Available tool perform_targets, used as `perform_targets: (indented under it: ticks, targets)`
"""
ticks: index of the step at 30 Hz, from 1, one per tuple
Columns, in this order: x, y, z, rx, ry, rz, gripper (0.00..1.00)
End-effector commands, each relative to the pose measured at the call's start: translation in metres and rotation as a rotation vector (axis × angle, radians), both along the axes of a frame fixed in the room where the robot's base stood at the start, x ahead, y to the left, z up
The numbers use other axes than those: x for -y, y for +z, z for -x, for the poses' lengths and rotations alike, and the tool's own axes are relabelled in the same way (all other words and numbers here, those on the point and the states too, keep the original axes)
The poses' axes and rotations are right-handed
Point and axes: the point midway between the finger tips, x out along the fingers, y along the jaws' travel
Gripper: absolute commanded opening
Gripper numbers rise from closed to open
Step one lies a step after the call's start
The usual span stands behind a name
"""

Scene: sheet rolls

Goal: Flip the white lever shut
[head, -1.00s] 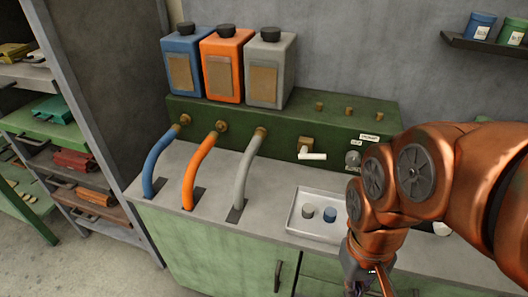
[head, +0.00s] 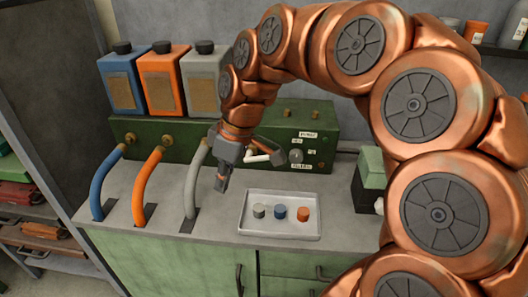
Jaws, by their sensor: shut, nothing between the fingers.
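The white lever (head: 264,157) sticks out sideways from the front of the green box (head: 322,121) on the counter. My gripper (head: 222,186) points down just left of the lever, in front of the green box and above the counter. Its fingers are together and hold nothing. Whether the gripper touches the lever is not clear from this view.
A white tray (head: 250,230) with grey, blue and orange caps lies in front of the box. Blue (head: 101,182), orange (head: 146,187) and grey (head: 191,180) hoses run to the counter on the left. A green-topped container (head: 371,167) is at right.

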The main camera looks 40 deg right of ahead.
Motion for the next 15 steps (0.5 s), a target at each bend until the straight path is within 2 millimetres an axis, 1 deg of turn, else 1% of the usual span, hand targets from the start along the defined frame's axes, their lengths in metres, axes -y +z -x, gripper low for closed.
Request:
perform_targets:
  ticks: [1, 2, 3, 5, 6, 8, 9, 11, 12, 15]
  targets:
    - [0.015, 0.004, -0.021, 0.042, 0.027, -0.02, 0.0]
    - [0.024, 0.007, -0.031, 0.07, 0.05, -0.028, 0.0]
    - [0.038, 0.012, -0.046, 0.109, 0.076, -0.037, 0.0]
    - [0.061, 0.014, -0.065, 0.161, 0.111, -0.047, 0.0]
    - [0.079, 0.018, -0.077, 0.2, 0.129, -0.05, 0.0]
    - [0.107, 0.017, -0.091, 0.248, 0.155, -0.049, 0.0]
    - [0.125, 0.018, -0.099, 0.281, 0.168, -0.045, 0.0]
    - [0.153, 0.017, -0.108, 0.323, 0.184, -0.037, 0.0]
    - [0.17, 0.015, -0.113, 0.347, 0.191, -0.029, 0.0]
    - [0.207, 0.011, -0.119, 0.394, 0.206, -0.008, 0.0]
